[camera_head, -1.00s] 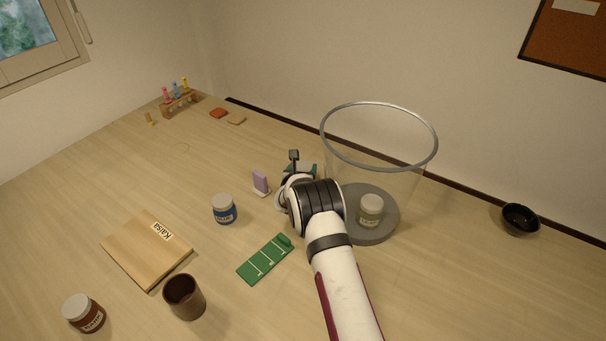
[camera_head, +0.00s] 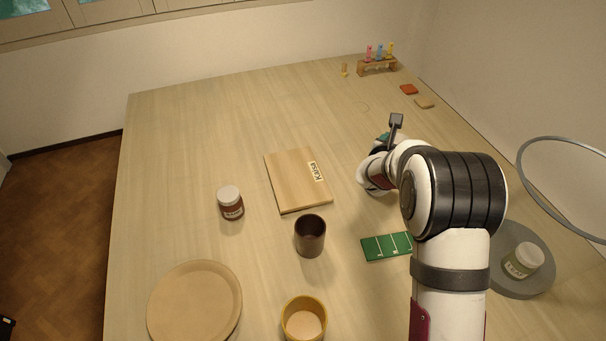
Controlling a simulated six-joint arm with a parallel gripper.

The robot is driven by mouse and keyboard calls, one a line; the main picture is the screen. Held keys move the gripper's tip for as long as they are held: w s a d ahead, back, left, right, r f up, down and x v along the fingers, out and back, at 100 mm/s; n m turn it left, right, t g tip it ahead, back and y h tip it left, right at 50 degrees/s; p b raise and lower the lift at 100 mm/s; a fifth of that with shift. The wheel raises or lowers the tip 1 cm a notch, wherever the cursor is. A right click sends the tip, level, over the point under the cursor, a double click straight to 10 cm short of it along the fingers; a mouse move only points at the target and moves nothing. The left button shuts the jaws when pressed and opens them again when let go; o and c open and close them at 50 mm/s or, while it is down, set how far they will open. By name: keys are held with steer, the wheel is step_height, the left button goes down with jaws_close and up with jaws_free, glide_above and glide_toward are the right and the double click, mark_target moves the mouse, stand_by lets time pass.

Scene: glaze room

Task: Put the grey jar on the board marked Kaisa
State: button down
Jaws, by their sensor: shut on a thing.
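The board marked Kaisa (camera_head: 290,190) is a light wooden slab in the middle of the table, with a bare top and a white name label on its right edge. My gripper (camera_head: 372,172) is to the right of the board, apart from it in the picture. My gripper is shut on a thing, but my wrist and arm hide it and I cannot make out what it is. A patch of teal shows just above the gripper. I see no jar that is clearly grey.
A green card (camera_head: 384,247), yellow bowl (camera_head: 304,318), tan plate (camera_head: 195,303) and test-tube rack (camera_head: 377,67) are around.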

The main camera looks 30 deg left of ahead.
steer(key=s+a+r+n+y, duration=0.1)
steer(key=s+a+n+y, duration=0.15)
steer(key=s+a, duration=0.7)
glide_above(298, 186)
step_height(298, 186, down, 7)
step_height(298, 186, down, 3)
steer(key=shift+s, duration=0.1)
steer(key=shift+f, duration=0.3)
steer(key=shift+f, duration=0.15)
jaws_free()
